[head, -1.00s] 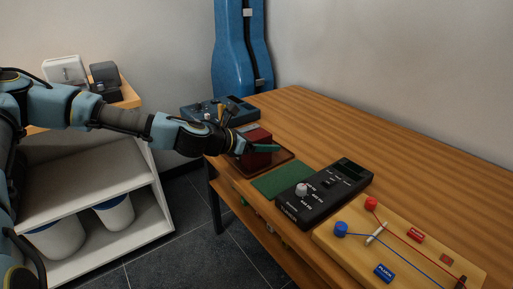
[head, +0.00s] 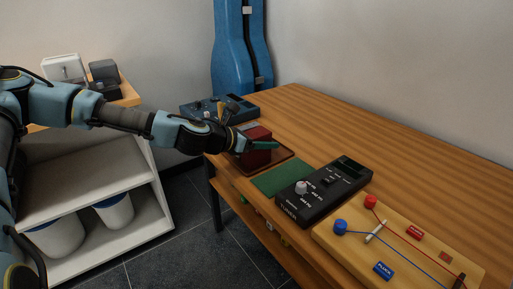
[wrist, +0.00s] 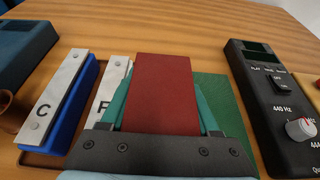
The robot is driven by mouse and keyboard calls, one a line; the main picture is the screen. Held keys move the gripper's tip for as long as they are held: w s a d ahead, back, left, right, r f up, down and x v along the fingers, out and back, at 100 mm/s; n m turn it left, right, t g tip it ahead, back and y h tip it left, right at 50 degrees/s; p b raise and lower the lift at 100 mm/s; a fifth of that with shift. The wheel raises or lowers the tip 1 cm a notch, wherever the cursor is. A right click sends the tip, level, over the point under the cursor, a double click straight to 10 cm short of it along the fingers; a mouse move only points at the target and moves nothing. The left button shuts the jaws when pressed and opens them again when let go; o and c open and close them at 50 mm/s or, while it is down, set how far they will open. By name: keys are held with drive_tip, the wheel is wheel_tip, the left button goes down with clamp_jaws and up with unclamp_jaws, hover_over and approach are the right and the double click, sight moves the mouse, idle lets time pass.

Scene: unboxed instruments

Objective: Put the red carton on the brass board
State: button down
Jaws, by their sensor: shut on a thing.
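The red carton (head: 257,157) is held between the teal fingers of my gripper (head: 262,146), at the near left end of the table. In the wrist view the carton (wrist: 163,92) fills the space between both fingers of my gripper (wrist: 160,100). A reddish-brown board (head: 285,157) lies below the carton, and its rim shows in the wrist view (wrist: 38,160). I cannot tell for sure that it is the brass board. Whether the carton touches it or hangs just above is hidden.
A green mat (head: 279,180) lies right of the brown board, then a black tuner box (head: 323,192) and a wooden string board (head: 400,245). In the wrist view, chime bars, one marked C (wrist: 48,105), stand left of the carton.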

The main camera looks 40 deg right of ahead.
drive_tip(key=shift+r, duration=0.1)
wheel_tip(320, 180, up, 10)
drive_tip(key=shift+f+b, duration=0.1)
drive_tip(key=shift+b, duration=0.3)
